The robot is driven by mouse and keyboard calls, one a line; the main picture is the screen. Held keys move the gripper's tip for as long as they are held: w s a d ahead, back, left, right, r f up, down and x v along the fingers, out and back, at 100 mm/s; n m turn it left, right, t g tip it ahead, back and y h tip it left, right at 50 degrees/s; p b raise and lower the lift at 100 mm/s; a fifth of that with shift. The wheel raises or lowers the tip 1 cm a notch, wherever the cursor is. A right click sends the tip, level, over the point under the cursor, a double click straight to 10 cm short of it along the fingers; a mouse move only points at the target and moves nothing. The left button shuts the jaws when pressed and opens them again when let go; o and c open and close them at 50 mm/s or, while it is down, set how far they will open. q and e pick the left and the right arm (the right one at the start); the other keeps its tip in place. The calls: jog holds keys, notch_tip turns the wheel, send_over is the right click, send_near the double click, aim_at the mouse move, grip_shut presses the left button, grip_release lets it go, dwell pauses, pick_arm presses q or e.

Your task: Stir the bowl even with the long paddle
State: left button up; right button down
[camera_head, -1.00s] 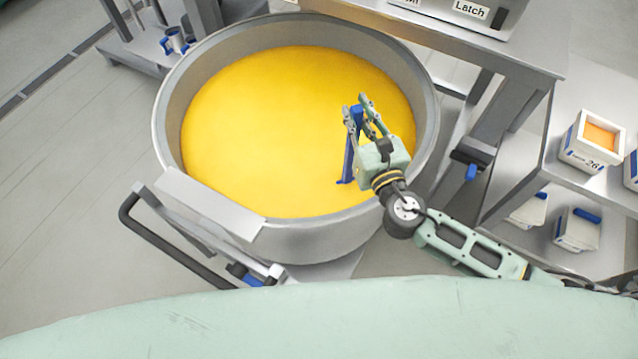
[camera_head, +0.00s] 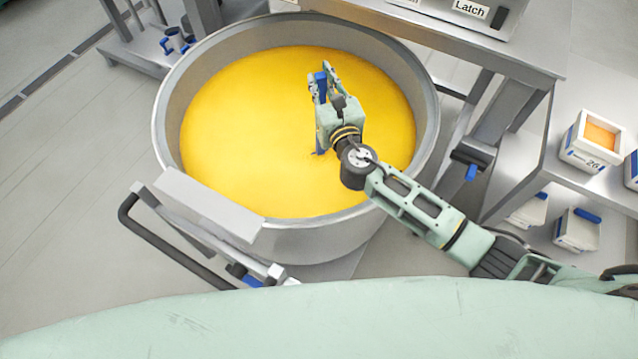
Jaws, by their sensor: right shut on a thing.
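The large round metal bowl (camera_head: 428,135) is filled with smooth, evenly yellow stuff (camera_head: 245,120). My right gripper (camera_head: 321,82) is over the bowl, a little right of its middle. It is shut on the blue paddle (camera_head: 321,86), whose top shows between the fingers. The paddle's lower part goes down into the yellow stuff just below the gripper; its submerged end is hidden, and the gripper body covers much of the shaft. My left gripper is not in view.
A grey bench (camera_head: 535,55) with a box labelled "Latch" (camera_head: 470,8) stands behind at the right. A shelf (camera_head: 575,95) at the right holds white tubs, one with orange contents (camera_head: 598,140). A black handle (camera_head: 150,240) and flat metal plate (camera_head: 208,205) sit at the bowl's front left.

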jog(key=a, duration=0.9)
jog(key=s+d+p, duration=0.2)
jog(key=s+d, duration=0.3)
jog(key=d, duration=0.3)
jog(key=shift+s, duration=0.3)
